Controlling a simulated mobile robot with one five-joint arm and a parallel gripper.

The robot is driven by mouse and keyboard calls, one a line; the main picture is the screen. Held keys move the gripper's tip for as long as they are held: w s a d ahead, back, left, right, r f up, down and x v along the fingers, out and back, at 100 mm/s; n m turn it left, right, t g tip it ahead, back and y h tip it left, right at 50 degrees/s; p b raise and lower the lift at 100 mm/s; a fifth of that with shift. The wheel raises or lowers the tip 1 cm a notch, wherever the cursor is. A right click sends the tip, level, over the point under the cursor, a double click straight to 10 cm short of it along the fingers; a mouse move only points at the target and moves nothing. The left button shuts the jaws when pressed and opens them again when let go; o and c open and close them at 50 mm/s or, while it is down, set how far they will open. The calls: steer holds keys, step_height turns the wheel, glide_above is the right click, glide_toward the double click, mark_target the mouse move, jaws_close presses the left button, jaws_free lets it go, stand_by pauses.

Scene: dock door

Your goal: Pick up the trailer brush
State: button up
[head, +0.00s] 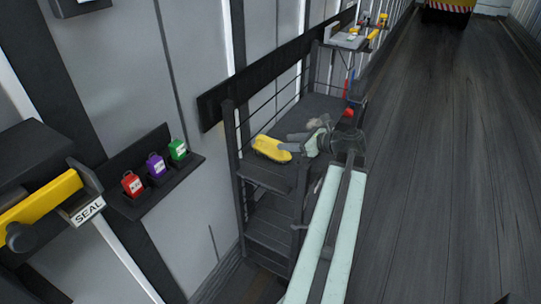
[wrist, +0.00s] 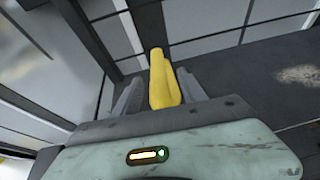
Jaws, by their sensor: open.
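A yellow, rounded block-like thing (head: 270,148), which looks like the trailer brush, lies on the top shelf of the dark rack. It also shows in the wrist view (wrist: 161,80), between and partly beyond my fingers. My gripper (head: 290,143) is open at its right-hand end, with the two grey fingers apart. In the wrist view my gripper (wrist: 158,93) has one finger on each side of the yellow thing, with a visible gap at the left. Whether the right finger touches it I cannot tell. Bristles are not visible.
The dark shelf rack (head: 265,178) has rails and posts around the top shelf. A red round thing (head: 348,112) lies near its far end. The floor (head: 440,170) at the right is clear.

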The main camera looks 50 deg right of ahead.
mark_target(277, 142)
steer(key=shift+b+x, duration=1.4)
steer(key=shift+x, duration=2.6)
steer(key=shift+s+a+r, duration=0.1)
steer(key=shift+a, duration=0.05)
steer(key=shift+c, duration=0.3)
jaws_close()
